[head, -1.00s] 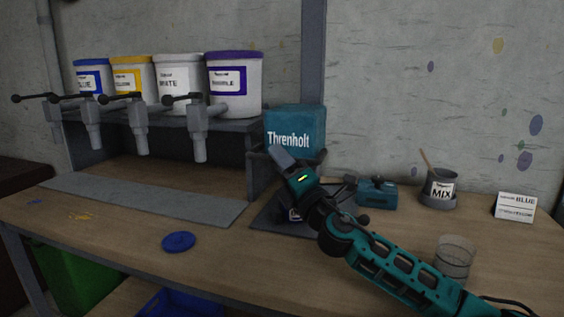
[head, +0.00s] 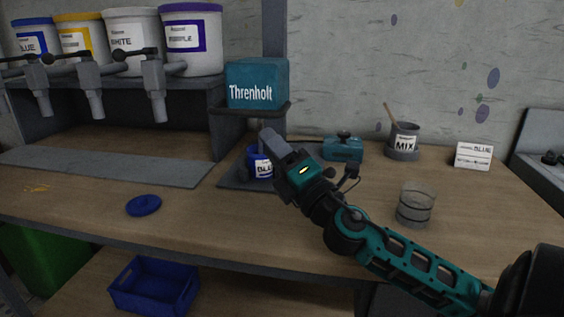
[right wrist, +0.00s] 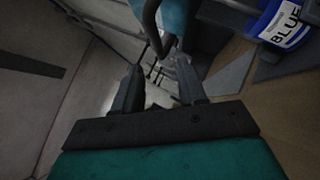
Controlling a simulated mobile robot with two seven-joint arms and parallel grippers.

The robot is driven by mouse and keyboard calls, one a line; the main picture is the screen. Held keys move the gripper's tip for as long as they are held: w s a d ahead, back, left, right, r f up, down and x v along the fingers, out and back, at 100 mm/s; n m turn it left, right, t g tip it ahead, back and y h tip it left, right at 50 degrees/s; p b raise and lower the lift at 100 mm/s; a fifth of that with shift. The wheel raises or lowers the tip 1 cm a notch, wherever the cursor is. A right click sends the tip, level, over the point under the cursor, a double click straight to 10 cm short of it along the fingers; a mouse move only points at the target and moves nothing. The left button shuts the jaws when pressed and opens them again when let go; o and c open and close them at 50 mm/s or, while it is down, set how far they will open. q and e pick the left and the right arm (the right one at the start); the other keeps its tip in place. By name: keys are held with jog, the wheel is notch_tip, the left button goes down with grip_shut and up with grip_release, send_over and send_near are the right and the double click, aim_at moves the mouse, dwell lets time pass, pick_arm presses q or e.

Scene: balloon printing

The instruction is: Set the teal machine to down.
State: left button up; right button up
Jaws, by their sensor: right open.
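The teal machine (head: 257,84), a box lettered "Threnholt", sits raised above a dark base plate (head: 232,178) on the bench. A blue can (head: 264,167) labelled BLUE stands on the plate below it, partly hidden by my right gripper; the can also shows in the right wrist view (right wrist: 287,22). My right gripper (head: 272,142) is open, in front of and just below the machine's head. In the right wrist view a dark curved bar (right wrist: 152,25) shows beyond the open fingers (right wrist: 158,88); I cannot tell whether they touch it. My left gripper is out of view.
A small teal device (head: 343,149) with a dark knob, a MIX pot (head: 404,142), a glass (head: 416,207) and a BLUE card (head: 474,156) stand to the right. A blue lid (head: 143,205) lies left. Paint buckets with taps line the left shelf.

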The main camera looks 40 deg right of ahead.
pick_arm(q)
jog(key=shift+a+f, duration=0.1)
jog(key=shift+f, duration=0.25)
pick_arm(e)
jog(key=shift+v, duration=1.25)
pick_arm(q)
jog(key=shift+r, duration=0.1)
